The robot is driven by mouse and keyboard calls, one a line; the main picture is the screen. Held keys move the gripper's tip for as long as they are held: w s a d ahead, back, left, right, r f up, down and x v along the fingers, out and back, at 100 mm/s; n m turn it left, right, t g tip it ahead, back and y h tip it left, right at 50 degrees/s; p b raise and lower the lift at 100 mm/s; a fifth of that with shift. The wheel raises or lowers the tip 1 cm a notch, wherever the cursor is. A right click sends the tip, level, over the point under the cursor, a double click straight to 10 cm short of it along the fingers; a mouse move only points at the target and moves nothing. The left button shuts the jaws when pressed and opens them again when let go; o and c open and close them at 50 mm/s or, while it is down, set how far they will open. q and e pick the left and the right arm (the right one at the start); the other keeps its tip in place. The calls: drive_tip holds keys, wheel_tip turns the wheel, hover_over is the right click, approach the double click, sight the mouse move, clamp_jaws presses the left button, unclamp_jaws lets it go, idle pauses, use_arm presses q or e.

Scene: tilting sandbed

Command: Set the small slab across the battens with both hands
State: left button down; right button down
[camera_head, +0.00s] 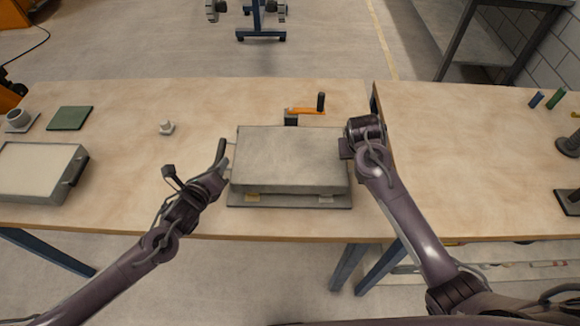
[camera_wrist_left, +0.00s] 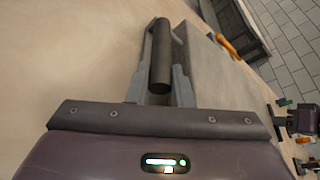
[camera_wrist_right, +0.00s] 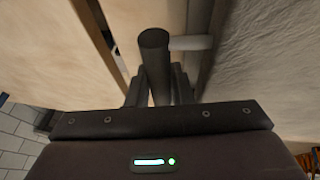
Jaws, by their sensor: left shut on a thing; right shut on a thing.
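The small grey slab (camera_head: 292,155) lies level at the middle of the table, above a dark base plate (camera_head: 290,206). Ends of two pale battens (camera_head: 253,197) (camera_head: 326,199) show under its front edge. I cannot tell whether the slab touches them. My left gripper (camera_head: 222,163) is shut on the slab's dark left handle (camera_wrist_left: 161,60), beside the slab (camera_wrist_left: 218,85). My right gripper (camera_head: 349,147) is at the slab's right side. The right wrist view shows it shut on the dark right handle (camera_wrist_right: 155,60), which a grey bar joins to the slab (camera_wrist_right: 250,70).
An orange crank (camera_head: 305,110) stands just behind the slab. A gap separates this table from the right table (camera_head: 470,165).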

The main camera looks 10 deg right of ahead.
use_arm(q)
drive_tip(key=shift+w+f, duration=0.15)
use_arm(e)
drive_tip(key=shift+w+f, duration=0.1)
drive_tip(key=shift+f, duration=0.1)
use_arm(q)
drive_tip(key=c, duration=1.7)
unclamp_jaws()
drive_tip(key=shift+a+f+b, duration=0.1)
drive_tip(key=shift+f+b, duration=0.25)
drive_tip(key=shift+c, duration=0.2)
use_arm(e)
drive_tip(key=c, duration=1.7)
unclamp_jaws()
drive_tip(key=shift+f, duration=0.25)
drive_tip(key=shift+c, duration=0.2)
use_arm(q)
drive_tip(key=o, duration=0.5)
drive_tip(key=shift+s+r, duration=0.2)
drive_tip(key=shift+c, duration=0.2)
use_arm(e)
drive_tip(key=o, duration=0.5)
drive_tip(key=shift+s+r, duration=0.2)
drive_tip(key=shift+c, duration=0.2)
use_arm(q)
drive_tip(key=shift+s, duration=0.1)
drive_tip(key=v, duration=0.8)
use_arm(e)
drive_tip(key=v, duration=0.7)
drive_tip(key=shift+r, duration=0.2)
